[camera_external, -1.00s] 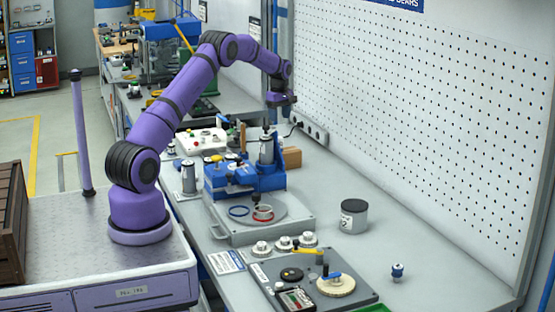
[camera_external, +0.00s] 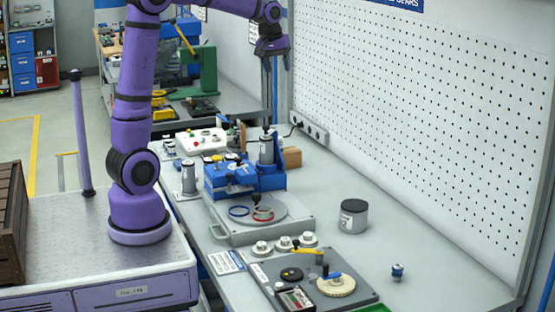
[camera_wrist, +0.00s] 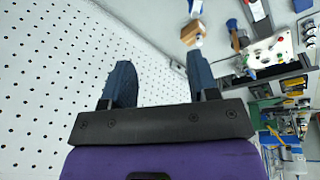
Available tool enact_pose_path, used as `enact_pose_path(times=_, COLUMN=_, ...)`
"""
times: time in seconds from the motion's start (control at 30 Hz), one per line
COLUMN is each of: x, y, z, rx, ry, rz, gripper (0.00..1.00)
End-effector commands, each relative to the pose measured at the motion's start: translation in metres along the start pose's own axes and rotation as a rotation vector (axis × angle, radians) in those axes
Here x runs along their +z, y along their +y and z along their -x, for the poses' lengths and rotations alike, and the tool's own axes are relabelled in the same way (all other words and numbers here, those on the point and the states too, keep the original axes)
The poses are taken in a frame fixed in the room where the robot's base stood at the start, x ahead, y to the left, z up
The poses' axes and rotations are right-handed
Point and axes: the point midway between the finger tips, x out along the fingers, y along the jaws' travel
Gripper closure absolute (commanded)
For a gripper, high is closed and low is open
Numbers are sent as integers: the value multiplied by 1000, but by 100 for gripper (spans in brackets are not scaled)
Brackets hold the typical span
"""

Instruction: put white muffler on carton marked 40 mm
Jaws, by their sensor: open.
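My gripper (camera_wrist: 160,72) is open, with nothing between its two dark fingers in the wrist view. In the external view my gripper (camera_external: 272,50) is high above the back of the bench. A small brown carton (camera_external: 291,157) stands behind the blue machine, near the wall; a brown carton also shows beyond the fingers in the wrist view (camera_wrist: 190,32). No 40 mm mark is readable on it. I cannot pick out a white muffler for certain. A small blue-and-white part (camera_external: 397,271) stands alone at the front right of the bench.
A blue machine (camera_external: 225,180) stands mid-bench, with several white round parts (camera_external: 284,243) in front. A grey jar (camera_external: 353,216) stands to the right. A perforated wall panel (camera_external: 420,110) runs along the bench. The bench right of the jar is mostly clear.

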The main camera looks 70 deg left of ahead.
Motion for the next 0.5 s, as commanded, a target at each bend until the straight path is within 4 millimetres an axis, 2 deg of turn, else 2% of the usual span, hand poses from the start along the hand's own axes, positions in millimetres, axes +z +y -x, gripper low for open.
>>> enact_pose_path(times=0.03, x=21, y=-3, z=13, rx=13, ry=10, rz=-51, gripper=46)
enact_pose_path(times=0.2, x=86, y=-18, z=42, rx=48, ry=39, rz=-230, gripper=46)
enact_pose_path(times=0.5, x=194, y=-63, z=66, rx=104, ry=100, rz=-545, gripper=46)
